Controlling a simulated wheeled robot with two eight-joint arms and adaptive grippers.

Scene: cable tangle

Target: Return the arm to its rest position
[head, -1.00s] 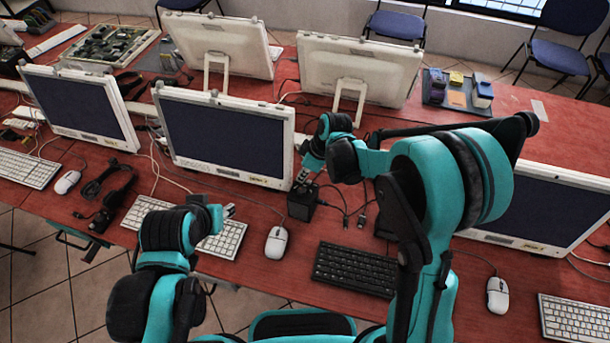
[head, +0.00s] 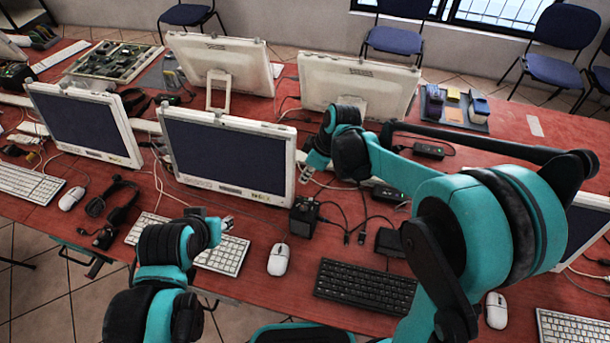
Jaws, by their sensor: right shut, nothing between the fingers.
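My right arm (head: 500,220), teal and black, reaches in from the lower right and bends back over the table. My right gripper (head: 306,173) is shut and empty, above and apart from a black box (head: 304,217), in front of the right edge of the middle monitor. My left gripper (head: 228,223) is over the white keyboard (head: 222,254) in front of that monitor; its fingers are too small to tell open from shut. Black cables (head: 347,228) with plugs lie loosely on the red table right of the box. My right forearm hides part of the table behind it.
The middle monitor (head: 228,155) stands close to my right gripper. A black keyboard (head: 365,288) and a white mouse (head: 278,259) lie in front. Another monitor (head: 588,228) is partly behind my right arm.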

